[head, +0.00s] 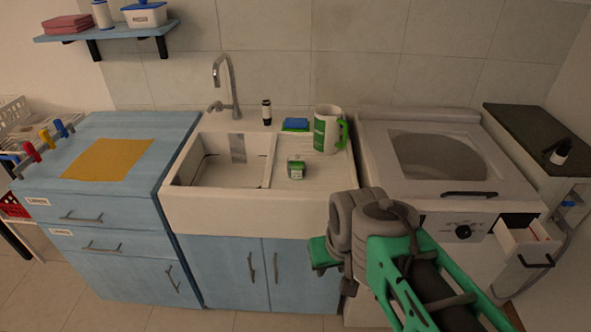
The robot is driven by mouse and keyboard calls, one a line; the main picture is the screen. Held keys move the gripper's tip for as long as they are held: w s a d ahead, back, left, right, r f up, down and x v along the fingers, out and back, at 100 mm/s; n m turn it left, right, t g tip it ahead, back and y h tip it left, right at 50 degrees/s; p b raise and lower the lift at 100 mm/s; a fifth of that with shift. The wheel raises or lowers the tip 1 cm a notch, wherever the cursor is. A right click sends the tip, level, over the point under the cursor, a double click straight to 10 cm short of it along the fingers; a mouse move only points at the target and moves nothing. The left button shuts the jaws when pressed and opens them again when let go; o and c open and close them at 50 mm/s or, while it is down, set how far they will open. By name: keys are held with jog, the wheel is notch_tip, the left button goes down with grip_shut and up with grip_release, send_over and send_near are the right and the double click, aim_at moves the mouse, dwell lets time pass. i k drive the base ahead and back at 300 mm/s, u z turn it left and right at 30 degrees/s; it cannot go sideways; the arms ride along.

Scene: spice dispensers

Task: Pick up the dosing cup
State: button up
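A small green and white cup (296,169), which looks like the dosing cup, stands on the drainboard (318,175) of the white sink, near its front edge. A larger white and green jug (328,130) with a green handle stands behind it to the right. My gripper (320,254) is in front of the sink cabinet, below and to the right of the small cup and apart from it. Its green fingers point left and are partly hidden by my wrist, so I cannot see whether they are open. Nothing shows held in it.
A blue and green sponge (296,124) and a small dark bottle (266,112) stand at the sink's back edge, near the tap (228,85). The sink basin (225,172) lies left of the cup. A white top-loading washer (435,160) with an open drawer (527,240) is on the right.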

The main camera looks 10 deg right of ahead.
aim_at(297, 164)
jog(key=u, duration=3.75)
jog(key=k, duration=0.7)
jog(key=z, duration=1.5)
jog(key=i, duration=0.5)
